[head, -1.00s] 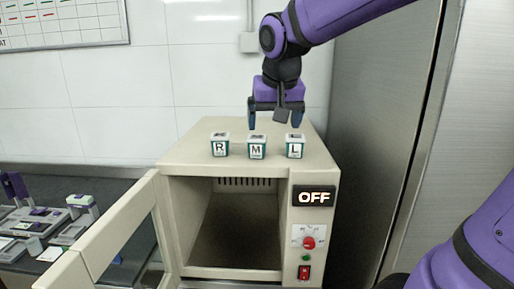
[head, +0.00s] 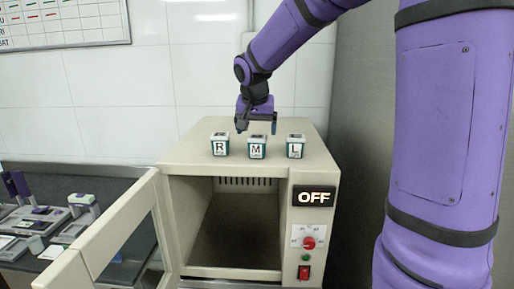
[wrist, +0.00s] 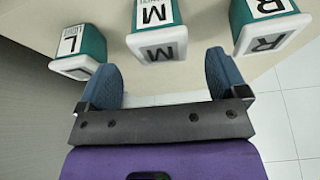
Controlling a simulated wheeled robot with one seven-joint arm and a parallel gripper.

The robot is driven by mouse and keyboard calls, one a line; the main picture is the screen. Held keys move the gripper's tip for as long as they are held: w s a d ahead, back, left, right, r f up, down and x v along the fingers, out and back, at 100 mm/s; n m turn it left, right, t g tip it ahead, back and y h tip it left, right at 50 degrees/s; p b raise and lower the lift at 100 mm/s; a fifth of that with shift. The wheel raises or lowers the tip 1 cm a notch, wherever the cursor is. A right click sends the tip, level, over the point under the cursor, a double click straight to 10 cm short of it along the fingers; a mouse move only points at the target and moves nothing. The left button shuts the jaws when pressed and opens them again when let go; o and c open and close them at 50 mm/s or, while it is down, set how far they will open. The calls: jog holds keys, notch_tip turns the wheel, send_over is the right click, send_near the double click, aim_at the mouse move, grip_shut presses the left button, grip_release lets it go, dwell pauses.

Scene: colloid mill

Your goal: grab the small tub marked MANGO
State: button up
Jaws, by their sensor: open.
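Three small green-and-white tubs stand in a row on top of the beige oven-like cabinet. The middle tub (head: 257,147) bears a large M; the small print under it is too small to read. The R tub (head: 219,144) is to its left and the L tub (head: 295,146) to its right. My gripper (head: 257,127) is open and empty, just above and behind the M tub. In the wrist view, the M tub (wrist: 158,32) lies ahead, in line with the gap between my fingers (wrist: 164,78); the L tub (wrist: 82,52) and R tub (wrist: 266,28) lie either side.
The cabinet (head: 315,258) has its door (head: 105,238) open to the left and its cavity looks empty. Its display reads OFF. A dark bench (head: 105,187) with devices is at left. A grey metal panel (head: 358,150) stands close on the right.

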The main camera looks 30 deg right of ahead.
aim_at(257, 136)
jog(key=shift+x, duration=3)
jog(key=shift+w, duration=0.1)
jog(key=shift+r, duration=0.1)
jog(key=c, duration=1.1)
